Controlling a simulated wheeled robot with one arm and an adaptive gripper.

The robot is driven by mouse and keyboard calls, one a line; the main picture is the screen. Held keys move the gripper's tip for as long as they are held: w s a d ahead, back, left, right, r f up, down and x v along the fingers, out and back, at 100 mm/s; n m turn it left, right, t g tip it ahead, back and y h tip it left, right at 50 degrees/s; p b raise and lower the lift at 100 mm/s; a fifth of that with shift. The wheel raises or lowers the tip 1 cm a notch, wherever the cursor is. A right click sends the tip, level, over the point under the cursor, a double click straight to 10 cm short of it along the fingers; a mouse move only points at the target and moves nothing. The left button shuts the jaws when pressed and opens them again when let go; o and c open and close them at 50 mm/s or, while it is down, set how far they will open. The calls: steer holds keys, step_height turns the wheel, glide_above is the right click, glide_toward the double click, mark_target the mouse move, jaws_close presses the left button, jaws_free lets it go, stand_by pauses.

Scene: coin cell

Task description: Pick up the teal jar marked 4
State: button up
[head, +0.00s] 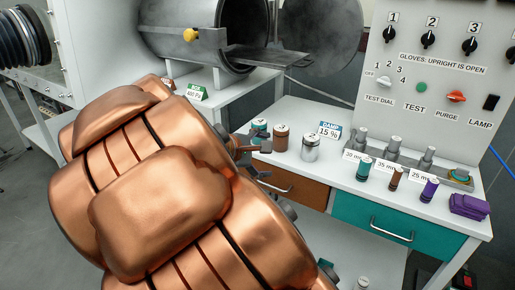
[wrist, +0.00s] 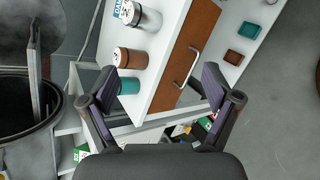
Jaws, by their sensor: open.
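A teal jar (head: 259,127) with a pale lid stands on the white counter at the left end of a row of jars. Its lid mark is too small to read for certain. My gripper (head: 262,160) is open and empty, in front of that jar and partly covering it in the head view. In the wrist view the teal jar (wrist: 129,86) is beside the left finger, off the middle of the open jaws (wrist: 158,84), and partly hidden by that finger.
A brown jar (head: 281,136) stands close to the teal jar, with a clear jar (head: 310,148) further right. Smaller vials, including a teal one (head: 363,170), stand further along the counter (head: 335,171). A brown drawer (head: 298,187) with a handle is below.

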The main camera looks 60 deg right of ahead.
steer(key=w+d+f+n+t+h+b, duration=0.1)
steer(key=w+d+f+n+h+b, duration=0.1)
steer(key=w+d+f+n+b, duration=0.1)
steer(key=w+d+f+n+t+h+b, duration=0.2)
steer(key=w+d+f+n+b, duration=0.1)
steer(key=w+d+n+b, duration=0.2)
steer(key=w+d+f+n+t+h+b, duration=0.2)
steer(key=w+d+f+n+b, duration=0.2)
steer(key=w+d+n, duration=0.4)
steer(key=shift+w+d, duration=0.4)
steer(key=shift+d, duration=0.45)
steer(key=shift+w+d+f+b, duration=0.15)
steer(key=shift+d+b, duration=0.2)
steer(key=shift+d, duration=1.1)
steer(key=shift+w+d+f+b, duration=0.1)
steer(key=shift+d+b, duration=0.25)
steer(key=shift+d, duration=1.1)
steer(key=c, duration=1.3)
